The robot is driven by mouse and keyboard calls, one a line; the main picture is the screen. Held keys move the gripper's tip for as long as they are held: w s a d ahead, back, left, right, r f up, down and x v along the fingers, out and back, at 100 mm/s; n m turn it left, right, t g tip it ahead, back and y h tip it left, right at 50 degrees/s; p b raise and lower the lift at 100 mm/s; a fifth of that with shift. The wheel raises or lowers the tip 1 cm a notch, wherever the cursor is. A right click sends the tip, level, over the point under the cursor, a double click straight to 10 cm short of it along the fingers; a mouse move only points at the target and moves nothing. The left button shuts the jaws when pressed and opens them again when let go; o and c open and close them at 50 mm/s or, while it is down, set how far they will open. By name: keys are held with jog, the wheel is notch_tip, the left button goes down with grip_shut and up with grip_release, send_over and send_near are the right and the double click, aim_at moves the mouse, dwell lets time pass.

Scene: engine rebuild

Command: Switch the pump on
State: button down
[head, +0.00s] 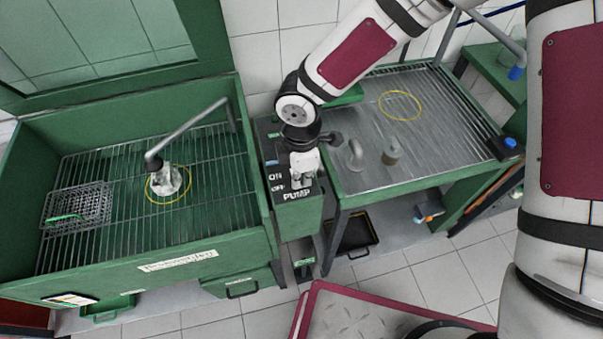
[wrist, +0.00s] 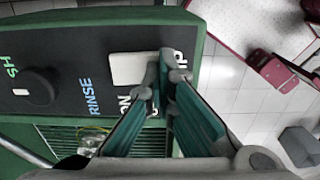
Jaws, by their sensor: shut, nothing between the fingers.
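The pump control panel (head: 286,215) is a dark-topped green box between the wash basin and the metal table, marked ON, OFF and PUMP. In the wrist view, the panel (wrist: 60,45) shows a pale flat plate (wrist: 130,68) beside the ON and PUMP lettering. The plate looks like the pump switch; its position is unclear, as my fingers cover part of it. My gripper (head: 301,182) is over the panel. In the wrist view, my gripper (wrist: 165,68) is shut and empty, its tips at the plate's edge. I cannot tell whether they touch it.
A black knob (wrist: 38,88) sits near the RINSE lettering. The green wash basin (head: 205,262) with a grate, bent spout (head: 190,128) and wire basket (head: 75,208) is at left.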

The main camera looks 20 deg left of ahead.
jog(key=shift+w, duration=0.15)
jog(key=shift+w+a+r, duration=0.3)
jog(key=shift+w, duration=0.2)
